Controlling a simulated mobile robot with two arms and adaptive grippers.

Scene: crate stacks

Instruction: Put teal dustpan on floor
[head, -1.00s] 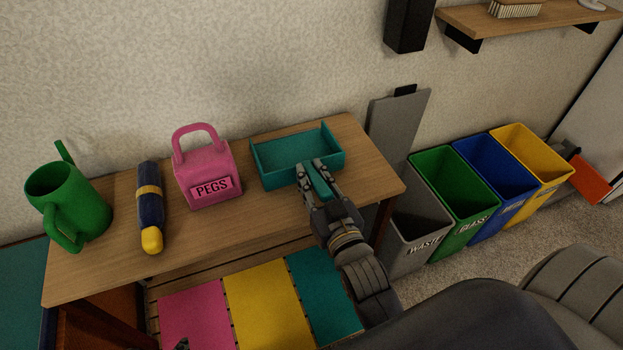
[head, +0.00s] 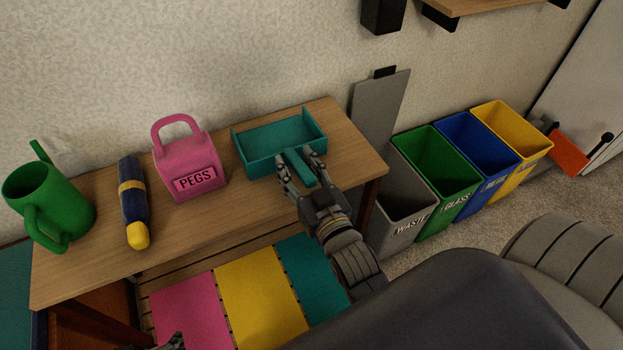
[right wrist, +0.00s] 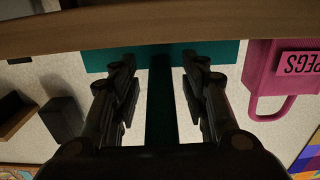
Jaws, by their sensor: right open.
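The teal dustpan (head: 273,146) lies on the right part of the wooden table (head: 343,142), its handle (head: 300,168) pointing toward me. My right gripper (head: 300,160) is open, with one finger on each side of the handle. In the right wrist view the handle (right wrist: 160,105) runs between the spread fingers (right wrist: 160,75), with a visible gap on both sides. The teal pan shows behind it at the top. Only a small dark tip of what looks like my left gripper (head: 174,342) shows at the bottom edge of the head view.
A pink pegs holder (head: 183,160), a navy-and-yellow bottle-shaped object (head: 131,198) and a green watering can (head: 55,205) stand or lie left on the table. Sorting bins (head: 432,165) stand on the floor right of the table. Carpeted floor (head: 450,240) shows in front of them.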

